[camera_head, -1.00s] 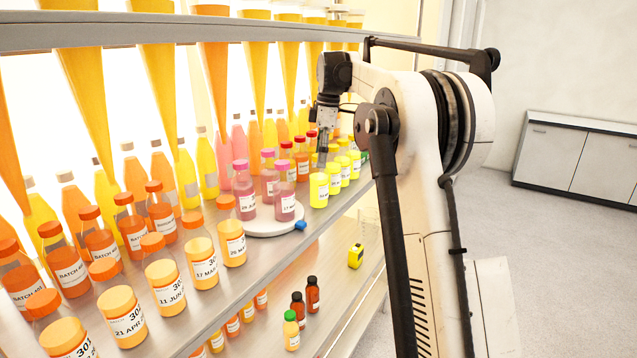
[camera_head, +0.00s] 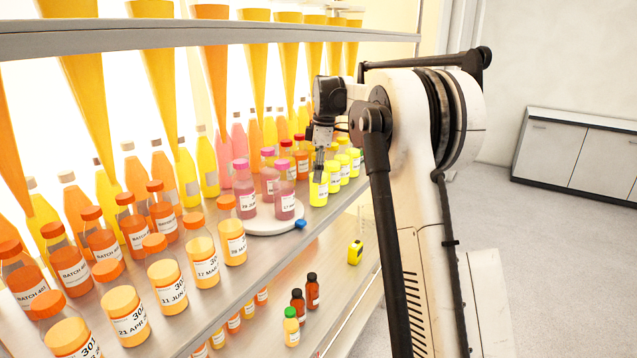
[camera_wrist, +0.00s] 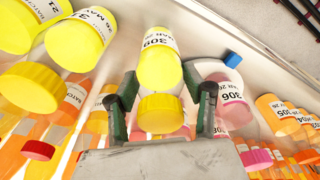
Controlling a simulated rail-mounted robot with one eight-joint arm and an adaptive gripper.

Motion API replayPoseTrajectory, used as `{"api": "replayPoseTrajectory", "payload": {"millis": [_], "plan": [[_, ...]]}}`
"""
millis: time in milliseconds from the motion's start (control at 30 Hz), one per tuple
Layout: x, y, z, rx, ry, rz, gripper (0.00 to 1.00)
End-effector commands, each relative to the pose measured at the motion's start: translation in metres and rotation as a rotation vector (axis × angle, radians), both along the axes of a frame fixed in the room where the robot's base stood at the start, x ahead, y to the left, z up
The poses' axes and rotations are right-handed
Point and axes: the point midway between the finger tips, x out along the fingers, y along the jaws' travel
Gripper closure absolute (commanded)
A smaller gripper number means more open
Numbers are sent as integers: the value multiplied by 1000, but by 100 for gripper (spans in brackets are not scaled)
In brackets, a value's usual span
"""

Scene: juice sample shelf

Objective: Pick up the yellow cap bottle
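A yellow cap bottle (camera_wrist: 150,56) with a label reading 309 is in the middle of the wrist view, its yellow cap (camera_wrist: 160,112) towards me. In the head view, the nearest yellow bottle (camera_head: 318,192) of a row stands upright on the middle shelf. My gripper (camera_wrist: 166,108) is open, one dark green finger on each side of this bottle. A gap shows beside the cap, more clearly on the right. In the head view my gripper (camera_head: 319,166) points down at this bottle and hides part of its top.
More yellow bottles (camera_head: 344,168) stand close behind it. Orange-capped bottles (camera_head: 204,264) fill the shelf's left. The upper shelf (camera_head: 200,34) runs overhead.

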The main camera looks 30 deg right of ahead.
Motion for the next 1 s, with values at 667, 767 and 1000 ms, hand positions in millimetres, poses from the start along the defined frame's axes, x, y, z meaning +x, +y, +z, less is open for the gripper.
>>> {"api": "replayPoseTrajectory", "payload": {"millis": [667,767,1000], "plan": [[-4,-2,7,0,0,0,90],[-3,-2,17,0,0,0,90],[-3,-2,54,0,0,0,90]]}}
